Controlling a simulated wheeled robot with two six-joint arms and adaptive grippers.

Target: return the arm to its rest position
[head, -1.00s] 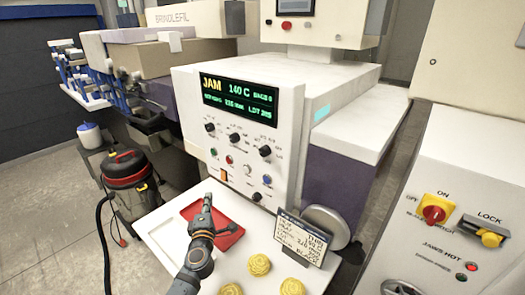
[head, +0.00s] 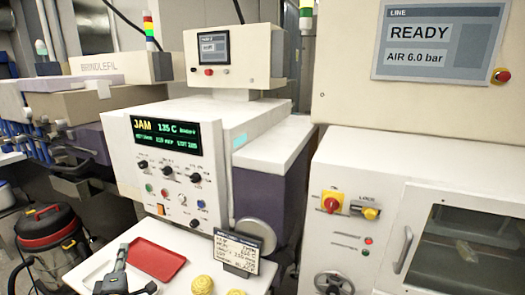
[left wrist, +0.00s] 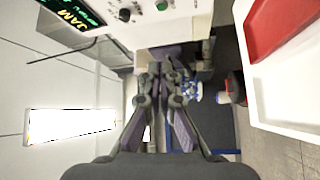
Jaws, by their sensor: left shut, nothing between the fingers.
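My left gripper (head: 122,250) is in the lower left of the head view, over the white tray table (head: 192,262) and beside the red tray (head: 157,262). It is shut and empty. In the left wrist view its two dark fingers (left wrist: 161,78) point away from the camera, with the machine front and floor beyond. The red tray also shows at the upper right of that view (left wrist: 280,25). My right gripper is in neither view.
The machine panel (head: 168,175) with a JAM display stands behind the table. Yellow pieces (head: 202,284) and a small text sign (head: 237,250) are right of the gripper. A red-and-black vacuum (head: 45,235) stands left. The right cabinet has a red-yellow switch (head: 332,202).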

